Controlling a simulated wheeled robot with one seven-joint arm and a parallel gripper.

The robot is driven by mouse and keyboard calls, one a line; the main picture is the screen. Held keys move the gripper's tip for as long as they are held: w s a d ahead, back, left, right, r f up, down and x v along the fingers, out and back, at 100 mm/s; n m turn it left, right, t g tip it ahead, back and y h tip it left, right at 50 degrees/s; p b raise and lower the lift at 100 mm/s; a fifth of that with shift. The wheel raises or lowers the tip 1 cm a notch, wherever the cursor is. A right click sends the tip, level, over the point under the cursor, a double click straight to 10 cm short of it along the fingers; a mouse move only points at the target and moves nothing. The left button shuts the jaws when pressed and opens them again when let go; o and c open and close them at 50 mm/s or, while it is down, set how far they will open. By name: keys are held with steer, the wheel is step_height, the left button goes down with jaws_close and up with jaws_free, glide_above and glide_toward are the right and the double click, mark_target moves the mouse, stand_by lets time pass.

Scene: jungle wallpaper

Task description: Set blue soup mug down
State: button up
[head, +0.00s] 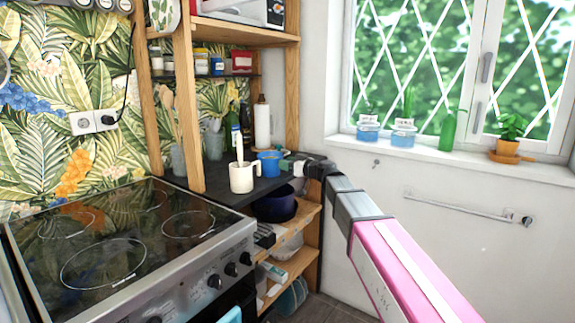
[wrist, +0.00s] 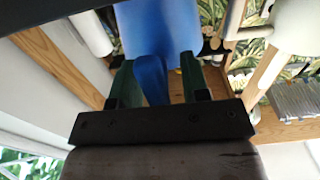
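The blue soup mug (head: 268,164) is on or just above the dark shelf top, right beside a white mug (head: 242,178). I cannot tell whether its base touches the surface. My gripper (head: 288,165) reaches it from the right. In the wrist view the blue mug (wrist: 160,30) is upside down in the picture, with its handle between the two green fingers of my gripper (wrist: 157,78). A gap shows beside the lower handle; contact near the fingertips is unclear.
The white mug holds a utensil. Wooden posts (head: 186,100) frame the shelf. The stove (head: 130,240) is at left, the windowsill (head: 450,157) with plants at right. A pot (head: 275,205) is below.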

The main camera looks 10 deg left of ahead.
steer(key=shift+d, duration=0.1)
steer(key=v, duration=1.2)
steer(key=s+d+f+m+g+h, duration=0.1)
steer(key=s+d+f+m+h, duration=0.2)
steer(key=f, duration=0.5)
steer(key=s+d+f+m+g+h, duration=0.1)
steer(key=d+f+h, duration=0.1)
steer(key=d+f, duration=0.5)
steer(key=s+d+f+m+g+h, duration=0.2)
steer(key=s+d+f+m+h, duration=0.2)
steer(key=s+d+f, duration=0.4)
steer(key=s+d+f+m+g+h, duration=0.2)
steer(key=s+d+f+m+h, duration=0.3)
steer(key=d+f, duration=0.9)
step_height(320, 180, down, 2)
steer(key=s+h, duration=0.2)
steer(key=shift+s+m+g+h, duration=0.3)
steer(key=shift+s+g, duration=0.1)
steer(key=shift+f, duration=0.1)
